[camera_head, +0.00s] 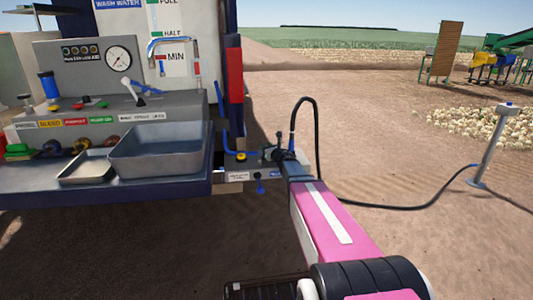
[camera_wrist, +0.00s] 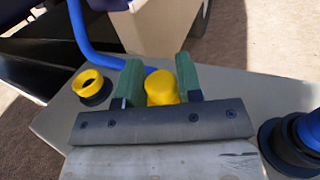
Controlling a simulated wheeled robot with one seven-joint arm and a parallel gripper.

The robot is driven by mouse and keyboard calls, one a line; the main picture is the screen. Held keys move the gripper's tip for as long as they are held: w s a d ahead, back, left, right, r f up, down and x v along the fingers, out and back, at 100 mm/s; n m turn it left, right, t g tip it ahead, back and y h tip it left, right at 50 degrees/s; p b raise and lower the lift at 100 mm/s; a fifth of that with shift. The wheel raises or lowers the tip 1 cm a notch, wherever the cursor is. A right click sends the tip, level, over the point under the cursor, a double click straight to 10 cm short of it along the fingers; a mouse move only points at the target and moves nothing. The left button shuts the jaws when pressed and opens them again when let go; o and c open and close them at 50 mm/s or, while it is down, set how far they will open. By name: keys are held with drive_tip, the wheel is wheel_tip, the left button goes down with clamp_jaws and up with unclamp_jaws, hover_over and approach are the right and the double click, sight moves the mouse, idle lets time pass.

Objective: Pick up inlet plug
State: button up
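In the wrist view, a yellow plug (camera_wrist: 162,87) sits between the two green fingers of my gripper (camera_wrist: 160,75). The fingers stand apart, one on each side of it, with almost no visible gap. I cannot tell whether they press on it. The gripper's dark crossbar hides its lower part. A yellow ring-shaped port (camera_wrist: 90,84) with a black base stands to the left on the grey plate (camera_wrist: 235,90). In the head view, my gripper (camera_head: 272,154) is at the low shelf beside the machine, where a small yellow part (camera_head: 241,156) shows; its fingers are too small to read.
A blue hose (camera_wrist: 88,40) runs close behind the fingers. A blue and black fitting (camera_wrist: 300,140) stands at right. In the head view, a grey basin (camera_head: 160,155) and tray (camera_head: 88,167) are left, and a black hose (camera_head: 390,206) runs to a post (camera_head: 490,150).

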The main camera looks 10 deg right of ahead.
drive_tip(key=c, duration=0.4)
